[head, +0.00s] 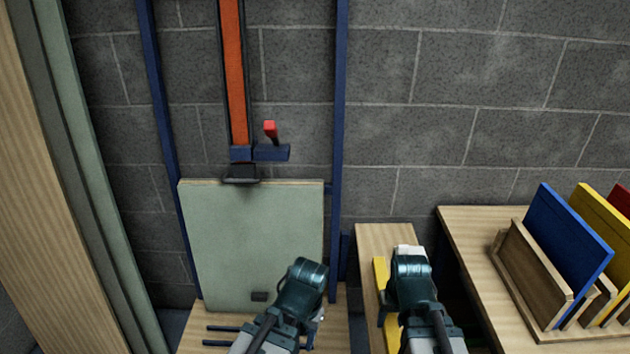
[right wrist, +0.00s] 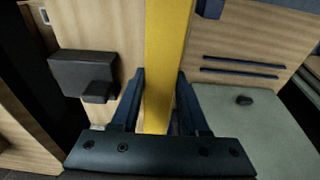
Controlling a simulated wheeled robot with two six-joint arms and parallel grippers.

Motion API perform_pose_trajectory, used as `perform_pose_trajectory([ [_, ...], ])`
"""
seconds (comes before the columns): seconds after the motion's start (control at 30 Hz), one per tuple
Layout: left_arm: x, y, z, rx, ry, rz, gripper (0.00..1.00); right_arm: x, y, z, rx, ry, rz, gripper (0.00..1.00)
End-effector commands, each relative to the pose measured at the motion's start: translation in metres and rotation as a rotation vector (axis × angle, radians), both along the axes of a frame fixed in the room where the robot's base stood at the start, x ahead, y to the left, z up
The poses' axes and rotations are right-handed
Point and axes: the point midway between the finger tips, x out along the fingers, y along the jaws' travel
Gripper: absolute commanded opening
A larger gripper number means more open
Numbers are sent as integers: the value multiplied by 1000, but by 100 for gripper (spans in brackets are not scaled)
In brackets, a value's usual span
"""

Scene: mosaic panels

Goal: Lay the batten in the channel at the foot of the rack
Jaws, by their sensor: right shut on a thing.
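A yellow batten (head: 380,272) is beside the right blue post, over a narrow wooden stand. My right gripper (head: 388,308) is shut on it; in the right wrist view the fingers (right wrist: 160,95) flank the batten (right wrist: 168,45). I cannot tell whether it touches the stand. The channel (head: 228,328) is a pair of dark blue strips on the rack's wooden foot; it also shows in the right wrist view (right wrist: 242,68). My left arm hides its right part in the head view. My left gripper (head: 312,300) is in front of the panel; its jaw opening is hidden.
A grey-green panel (head: 250,235) stands upright in the rack between blue posts (head: 337,140). An orange rail (head: 233,75) with a clamp is above it. The narrow stand (head: 385,235) is to the right. A table (head: 465,235) at far right holds coloured boards (head: 560,240).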

Motion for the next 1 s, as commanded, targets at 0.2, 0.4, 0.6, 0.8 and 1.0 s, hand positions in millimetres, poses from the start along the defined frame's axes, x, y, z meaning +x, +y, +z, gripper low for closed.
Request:
perform_pose_trajectory([
  [0.2, 0, 0, 45, 0, 0, 0, 50, 0, 0, 45, 0, 0, 0, 0],
  [0.4, 0, 0, 93, 0, 0, 1, 50, 0, 0, 93, 0, 0, 0, 0],
  [0.6, 0, 0, 127, 0, 0, 1, 50, 0, 0, 127, 0, 0, 0, 0],
  [0.8, 0, 0, 130, 0, 0, 1, 50, 0, 0, 130, 0, 0, 0, 0],
  [1.0, 0, 0, 118, 0, 0, 1, 50, 1, 0, 118, 0, 0, 0, 0],
])
